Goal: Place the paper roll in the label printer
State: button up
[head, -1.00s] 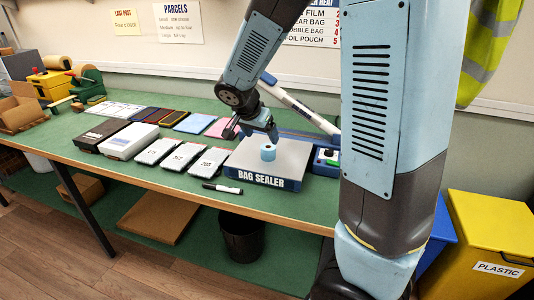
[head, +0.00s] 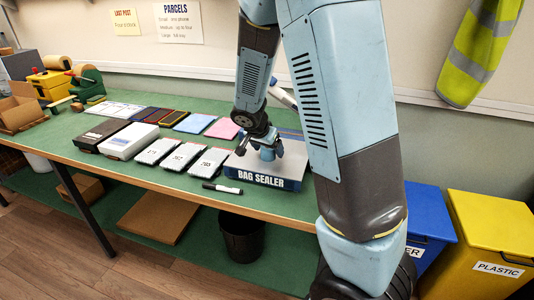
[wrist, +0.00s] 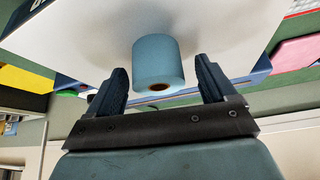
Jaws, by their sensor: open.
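A light blue roll with a brown core, which I take as the paper roll, stands on the flat grey top of the bag sealer (head: 291,169). In the wrist view the roll (wrist: 158,58) sits between the two fingers of my gripper (wrist: 160,72), with gaps at both sides. My gripper (head: 264,147) is open and down at the roll in the head view, where it hides much of it. I cannot make out the label printer for certain; my arm hides the area right of the bag sealer.
A marker (head: 222,188) lies near the front edge. A green tape dispenser (head: 88,84) and a yellow device (head: 50,84) stand at the far left.

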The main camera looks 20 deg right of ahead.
jog(key=shift+d+f, duration=0.1)
jog(key=shift+f, duration=0.1)
jog(key=shift+c, duration=0.3)
jog(key=shift+w+r, duration=0.1)
jog(key=c, duration=1.1)
